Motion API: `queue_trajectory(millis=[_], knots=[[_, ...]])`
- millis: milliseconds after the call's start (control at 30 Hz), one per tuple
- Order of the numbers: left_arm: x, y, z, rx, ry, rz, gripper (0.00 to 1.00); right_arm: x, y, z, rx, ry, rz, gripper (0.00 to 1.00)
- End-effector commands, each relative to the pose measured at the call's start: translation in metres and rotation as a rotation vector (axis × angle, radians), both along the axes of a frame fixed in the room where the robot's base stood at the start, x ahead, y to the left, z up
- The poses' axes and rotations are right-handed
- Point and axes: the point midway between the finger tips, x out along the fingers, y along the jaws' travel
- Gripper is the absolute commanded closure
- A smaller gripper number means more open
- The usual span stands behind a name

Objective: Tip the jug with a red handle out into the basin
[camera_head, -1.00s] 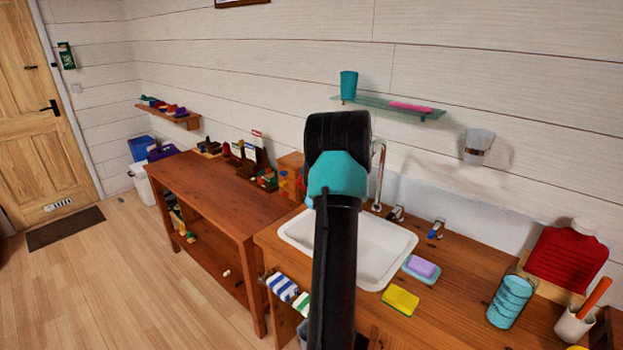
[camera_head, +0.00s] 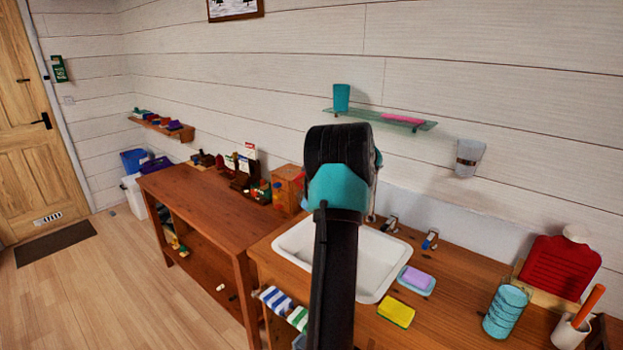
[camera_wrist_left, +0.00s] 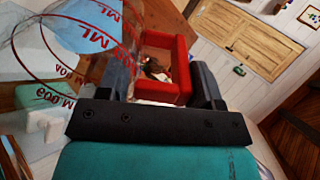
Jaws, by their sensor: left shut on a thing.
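The jug (camera_wrist_left: 85,45) shows in the left wrist view as a clear, tilted body with red ML markings and a bluish area seen through it. Its red handle (camera_wrist_left: 181,72) lies between the fingers of my left gripper (camera_wrist_left: 165,85), which is shut on it. In the head view my left arm rises up the middle, and its dark wrist hides the gripper and jug. The white basin (camera_head: 385,262) is set in the wooden counter behind that arm, partly covered by it. Whether anything pours out cannot be told. My right gripper is not in view.
A glass shelf (camera_head: 385,119) hangs above. A wooden table (camera_head: 205,195) stands left.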

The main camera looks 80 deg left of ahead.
Motion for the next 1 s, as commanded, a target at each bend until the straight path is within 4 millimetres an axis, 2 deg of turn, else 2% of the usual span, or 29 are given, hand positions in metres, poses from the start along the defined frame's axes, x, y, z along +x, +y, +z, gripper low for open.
queue_trajectory(millis=[1000], knots=[[0.023,-0.007,0.050,0.074,0.244,0.000,0.75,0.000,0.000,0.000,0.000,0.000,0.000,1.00]])
